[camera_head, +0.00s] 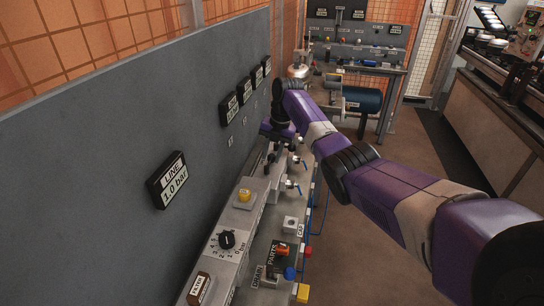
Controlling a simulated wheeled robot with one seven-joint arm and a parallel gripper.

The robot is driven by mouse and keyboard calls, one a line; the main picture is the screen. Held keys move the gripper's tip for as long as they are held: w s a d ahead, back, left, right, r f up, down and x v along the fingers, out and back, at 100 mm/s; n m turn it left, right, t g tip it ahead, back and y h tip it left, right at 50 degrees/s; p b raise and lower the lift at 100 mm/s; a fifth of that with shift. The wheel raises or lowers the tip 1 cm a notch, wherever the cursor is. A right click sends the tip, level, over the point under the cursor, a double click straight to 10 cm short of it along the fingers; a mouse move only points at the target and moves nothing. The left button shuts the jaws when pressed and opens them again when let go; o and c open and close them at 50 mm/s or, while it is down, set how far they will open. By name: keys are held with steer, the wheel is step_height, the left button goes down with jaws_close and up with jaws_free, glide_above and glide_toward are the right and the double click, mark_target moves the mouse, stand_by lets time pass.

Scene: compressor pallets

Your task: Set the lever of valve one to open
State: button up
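Several small valves with pale levers stand in a row along the grey bench, beyond the yellow button. The nearest valve (293,187) and the one behind it (298,163) show beside my gripper. I cannot read which one is valve one, and the lever settings are too small to tell. My gripper (270,163) points down over the bench, just left of these valves. Its dark fingers are small and partly merged with dark parts behind them, so I cannot tell whether they are open or touching a lever.
A grey upright panel (110,150) with a LINE 1.0 bar display (168,181) stands along the left. A black dial (227,239), yellow button (244,195) and PARTS tray (272,254) are nearer. A dark blue tank (362,100) stands behind my arm.

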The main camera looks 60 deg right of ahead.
step_height(320, 180, up, 7)
steer(key=s, duration=0.1)
steer(key=shift+s+d+b, duration=0.2)
steer(key=shift+d+b, duration=0.05)
steer(key=shift+b, duration=0.1)
steer(key=shift+f, duration=0.1)
